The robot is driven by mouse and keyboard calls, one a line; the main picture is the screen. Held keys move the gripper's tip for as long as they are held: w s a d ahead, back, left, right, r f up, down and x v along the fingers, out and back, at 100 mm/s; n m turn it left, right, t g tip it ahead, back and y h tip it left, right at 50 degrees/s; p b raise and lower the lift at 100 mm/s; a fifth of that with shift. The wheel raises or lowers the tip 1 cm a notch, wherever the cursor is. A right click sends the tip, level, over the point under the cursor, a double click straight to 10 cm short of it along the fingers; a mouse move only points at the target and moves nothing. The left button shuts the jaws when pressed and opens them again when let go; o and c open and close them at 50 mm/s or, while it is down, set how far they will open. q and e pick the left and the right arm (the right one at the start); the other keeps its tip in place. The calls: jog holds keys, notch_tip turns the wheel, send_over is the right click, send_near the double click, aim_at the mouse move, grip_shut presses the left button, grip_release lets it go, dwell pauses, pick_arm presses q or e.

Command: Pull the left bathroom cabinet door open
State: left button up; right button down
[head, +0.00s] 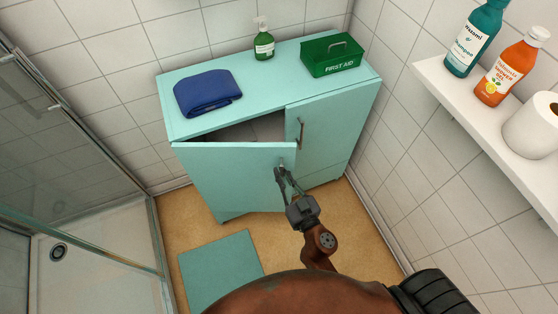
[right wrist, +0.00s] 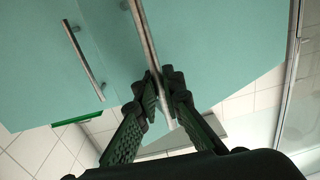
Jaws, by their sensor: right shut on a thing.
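The teal bathroom cabinet (head: 178,126) stands against the tiled wall. Its left door (head: 235,180) is partly open, swung out from the front, with a dark gap showing behind its top edge. The right door (head: 332,130) is closed and has a metal bar handle (head: 300,134). My right gripper (head: 283,177) is at the free edge of the left door. In the right wrist view my right gripper (right wrist: 165,90) is shut around the left door's metal bar handle (right wrist: 145,35); the right door's handle (right wrist: 84,60) is apart from it. My left gripper is not in view.
A folded blue towel (head: 208,93), a green soap bottle (head: 264,44) and a green first aid box (head: 332,57) sit on the cabinet top. A teal mat (head: 220,270) lies on the floor. A glass shower (head: 80,150) is at left, a white shelf (head: 490,130) at right.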

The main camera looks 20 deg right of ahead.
jog(key=shift+s+a, duration=0.2)
jog(key=shift+s, duration=0.05)
jog(key=c, duration=2.1)
grip_release()
jog(key=shift+d, duration=0.1)
jog(key=shift+r, duration=0.1)
send_near(275, 148)
jog(key=w, duration=0.5)
jog(key=shift+w+r, duration=0.1)
jog(key=shift+w, duration=0.05)
